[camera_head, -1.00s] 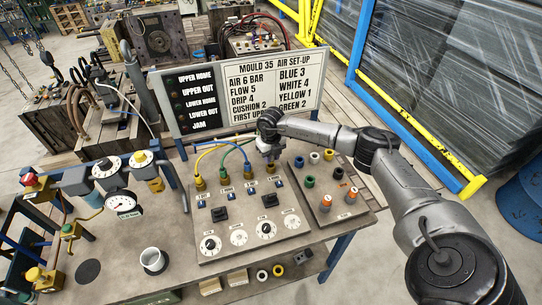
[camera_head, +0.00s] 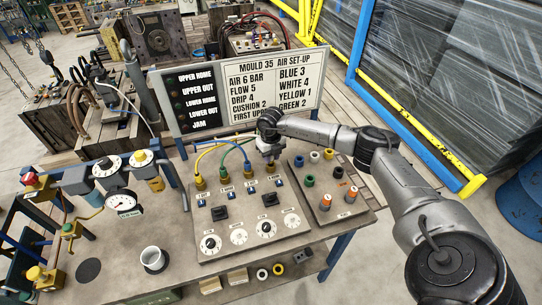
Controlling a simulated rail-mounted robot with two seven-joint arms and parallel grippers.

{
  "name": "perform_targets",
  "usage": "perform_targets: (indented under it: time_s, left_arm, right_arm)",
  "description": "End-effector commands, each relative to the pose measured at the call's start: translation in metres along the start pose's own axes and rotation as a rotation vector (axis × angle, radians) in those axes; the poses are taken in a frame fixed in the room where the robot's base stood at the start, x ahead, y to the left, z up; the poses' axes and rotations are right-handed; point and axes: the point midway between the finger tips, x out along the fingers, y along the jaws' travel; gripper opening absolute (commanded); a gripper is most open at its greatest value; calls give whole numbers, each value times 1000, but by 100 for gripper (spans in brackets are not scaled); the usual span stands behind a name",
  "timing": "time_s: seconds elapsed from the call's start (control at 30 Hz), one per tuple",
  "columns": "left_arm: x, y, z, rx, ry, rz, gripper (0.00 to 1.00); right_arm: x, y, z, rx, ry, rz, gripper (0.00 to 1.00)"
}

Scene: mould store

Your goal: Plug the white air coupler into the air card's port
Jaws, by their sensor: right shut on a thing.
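The air card (camera_head: 285,222) is the grey panel on the bench, with a row of brass ports along its back edge. Yellow, green and blue hoses run into the three left ports. My right gripper (camera_head: 269,157) points down at the rightmost port (camera_head: 271,168), marked for the fourth line. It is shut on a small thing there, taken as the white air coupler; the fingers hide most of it. I cannot tell whether it is seated in the port or just above it. My left gripper is not in view.
A sign (camera_head: 275,88) behind the card reads white 4. A side tray (camera_head: 350,212) to the right holds several coloured fittings. A white cup (camera_head: 153,260) and a pressure gauge (camera_head: 123,202) stand at the left. My right arm passes over the bench's right side.

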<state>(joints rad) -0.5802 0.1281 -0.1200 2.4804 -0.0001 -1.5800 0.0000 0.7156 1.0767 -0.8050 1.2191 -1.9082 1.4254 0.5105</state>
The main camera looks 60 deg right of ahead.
Motion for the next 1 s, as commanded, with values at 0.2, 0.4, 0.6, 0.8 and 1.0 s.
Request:
perform_targets:
  time_s: [0.2,0.4,0.6,0.8,1.0]
  left_arm:
    - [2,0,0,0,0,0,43]
    - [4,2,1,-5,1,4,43]
    - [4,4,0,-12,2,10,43]
    - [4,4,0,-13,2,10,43]
    - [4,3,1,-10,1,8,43]
  right_arm:
    - [3,0,0,0,0,0,3]
    - [8,0,0,0,0,0,3]
    - [10,0,0,0,-1,0,3]
    - [10,0,0,0,0,0,3]
    - [10,0,0,0,0,0,3]
